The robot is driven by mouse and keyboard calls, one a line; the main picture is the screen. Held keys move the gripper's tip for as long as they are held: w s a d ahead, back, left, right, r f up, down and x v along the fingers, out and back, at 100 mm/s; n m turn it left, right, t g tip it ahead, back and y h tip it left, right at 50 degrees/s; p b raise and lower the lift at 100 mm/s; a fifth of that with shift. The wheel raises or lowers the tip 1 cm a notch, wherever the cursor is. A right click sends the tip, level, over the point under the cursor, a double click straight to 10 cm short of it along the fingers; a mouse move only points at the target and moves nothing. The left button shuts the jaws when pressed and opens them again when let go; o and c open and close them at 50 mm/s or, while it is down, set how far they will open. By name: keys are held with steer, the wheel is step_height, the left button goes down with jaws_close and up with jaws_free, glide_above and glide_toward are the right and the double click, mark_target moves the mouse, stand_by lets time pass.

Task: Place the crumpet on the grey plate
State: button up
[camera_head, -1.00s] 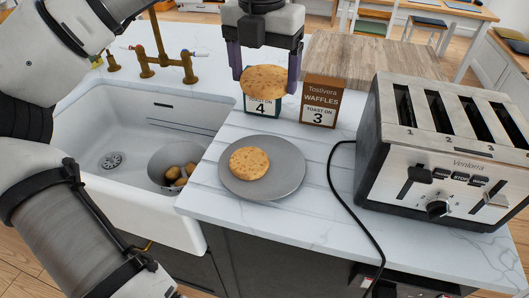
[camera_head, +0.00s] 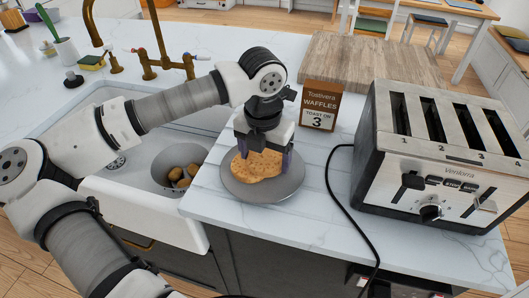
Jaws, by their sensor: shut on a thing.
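The grey plate (camera_head: 285,191) lies on the white marble counter beside the sink. One golden-brown crumpet (camera_head: 243,173) rests on it, partly covered in this view. My gripper (camera_head: 264,157) is pointing down over the plate, shut on a second crumpet (camera_head: 267,162), with a dark finger at each side. The held crumpet is low over the plate and overlaps the resting one in the picture. I cannot tell whether it touches the plate or the other crumpet.
A silver toaster (camera_head: 440,150) stands at the right, its black cord (camera_head: 332,190) running past the plate. A brown waffles box (camera_head: 319,106) stands behind the plate. The sink (camera_head: 125,185) at the left holds a bowl (camera_head: 160,162) with several brown pieces. A wooden board (camera_head: 370,60) lies behind.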

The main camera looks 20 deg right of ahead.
mark_target(264, 162)
steer(key=shift+f+b, duration=0.3)
steer(key=shift+f, duration=0.05)
steer(key=o, duration=1)
steer(key=shift+r, duration=0.1)
steer(key=r, duration=0.6)
steer(key=r+b, duration=0.1)
steer(key=r, duration=0.5)
steer(key=shift+s+a+r, duration=0.15)
steer(key=shift+s+a, duration=0.05)
